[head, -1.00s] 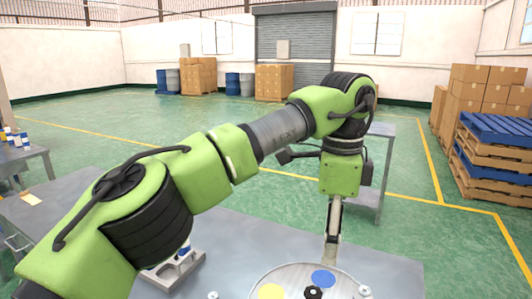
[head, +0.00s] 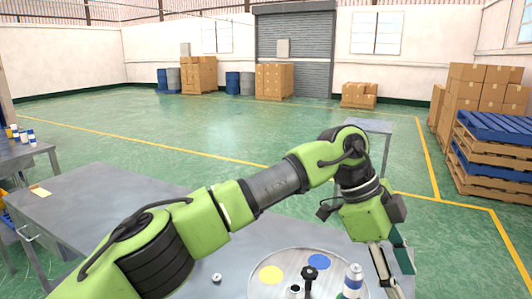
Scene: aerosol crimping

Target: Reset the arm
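My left arm (head: 272,185) reaches in from the left across the grey worktable (head: 110,190). Its gripper (head: 388,284) points down at the right side of a round metal plate (head: 258,284). One pale finger shows, with a teal piece beside it; whether the fingers are apart is unclear. A white and blue can (head: 353,281) stands upright at the plate's right, just left of the gripper with a small visible gap. The plate carries a yellow disc (head: 271,274), a blue disc (head: 319,261) and a dark centre knob (head: 309,271). My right gripper is out of view.
A small round metal part (head: 216,278) lies on the worktable left of the plate. A side table (head: 22,151) with several small cans stands at far left. A small grey table (head: 369,127) stands behind the arm. Stacked pallets (head: 492,160) are at right. The green floor between is open.

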